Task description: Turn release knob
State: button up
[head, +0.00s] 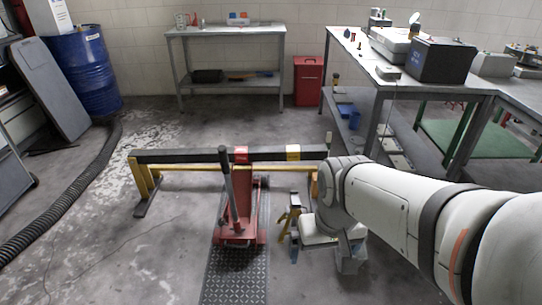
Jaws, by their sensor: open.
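A red floor jack (239,233) stands on the floor near the middle of the head view. Its grey handle (228,184) rises steeply, leaning a little. I cannot make out a release knob clearly; it is too small or hidden among the jack's parts. My arm reaches in from the right, and my gripper (291,222) is at its end, just right of the jack and apart from it. The gripper is open and appears empty. My wrist hides part of the floor behind it.
A low barrier with a dark top beam (190,156) and yellow rail crosses behind the jack. A patterned metal plate (234,285) lies in front of it. A black hose (75,195), blue drum (85,75) and workbench (440,80) stand farther out. Floor at left is mostly clear.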

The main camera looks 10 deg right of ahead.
aim_at(221, 222)
jog(key=z, duration=0.1)
jog(key=k, duration=0.5)
jog(key=u, duration=0.85)
jog(key=i, duration=1.15)
jog(key=u, duration=0.55)
jog(key=i, duration=1.2)
jog(key=z, duration=0.55)
